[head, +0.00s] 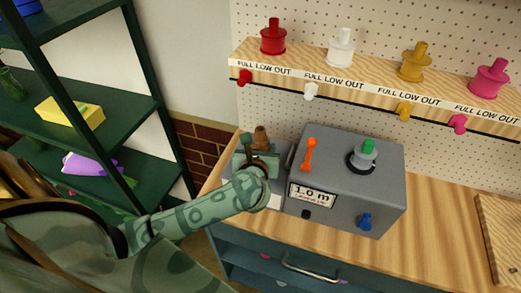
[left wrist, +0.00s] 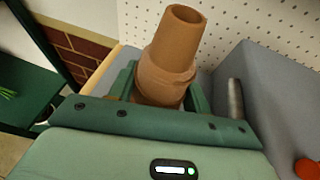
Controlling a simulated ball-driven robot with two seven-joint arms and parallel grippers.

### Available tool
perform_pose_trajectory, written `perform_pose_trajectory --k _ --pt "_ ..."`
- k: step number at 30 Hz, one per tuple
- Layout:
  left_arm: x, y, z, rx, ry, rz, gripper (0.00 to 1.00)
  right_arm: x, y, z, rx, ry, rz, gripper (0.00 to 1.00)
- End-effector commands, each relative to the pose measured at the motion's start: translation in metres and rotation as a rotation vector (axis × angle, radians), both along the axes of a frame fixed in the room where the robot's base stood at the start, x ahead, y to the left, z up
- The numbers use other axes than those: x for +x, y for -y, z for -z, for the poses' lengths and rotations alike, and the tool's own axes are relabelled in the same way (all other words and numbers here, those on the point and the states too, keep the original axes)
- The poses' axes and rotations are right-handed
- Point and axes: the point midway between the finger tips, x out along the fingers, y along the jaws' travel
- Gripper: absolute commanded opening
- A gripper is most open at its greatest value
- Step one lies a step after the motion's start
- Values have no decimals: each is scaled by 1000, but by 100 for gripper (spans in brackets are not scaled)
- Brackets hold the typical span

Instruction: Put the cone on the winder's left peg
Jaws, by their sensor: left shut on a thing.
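The brown cone (head: 261,137) is upright in my left gripper (head: 258,160), at the left end of the grey winder (head: 345,180). In the left wrist view the cone (left wrist: 170,62) stands between the green fingers, its narrow open end up and its lower end hidden by the gripper. A short metal peg (left wrist: 235,98) stands just right of the cone, beside the winder's grey side, and the two look apart. The peg is hard to make out in the head view, where my gripper covers that area. My right gripper is in neither view.
The winder carries an orange lever (head: 309,153), a green-topped post (head: 368,148) and a blue knob (head: 365,221). A shelf (head: 370,85) with several coloured spools hangs behind. A dark green rack (head: 140,115) stands left.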

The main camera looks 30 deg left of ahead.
Motion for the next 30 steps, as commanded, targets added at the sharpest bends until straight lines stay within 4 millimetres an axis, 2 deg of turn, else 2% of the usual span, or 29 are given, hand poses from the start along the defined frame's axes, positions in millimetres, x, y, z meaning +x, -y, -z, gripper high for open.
perform_pose_trajectory --k 10,11,12,13,23,26,30 --pt "0 0 4 -1 0 0 10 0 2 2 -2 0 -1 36" --pt "0 0 4 -1 0 0 54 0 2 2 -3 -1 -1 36" --pt "0 0 4 -1 0 0 65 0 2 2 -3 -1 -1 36" --pt "0 0 4 -1 0 0 70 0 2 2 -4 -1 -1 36" --pt "-1 1 0 -1 1 1 70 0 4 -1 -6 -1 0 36" --pt "-12 7 -3 -2 0 2 70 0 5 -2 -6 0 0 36" --pt "-39 19 -14 -4 0 2 70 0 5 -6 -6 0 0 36"
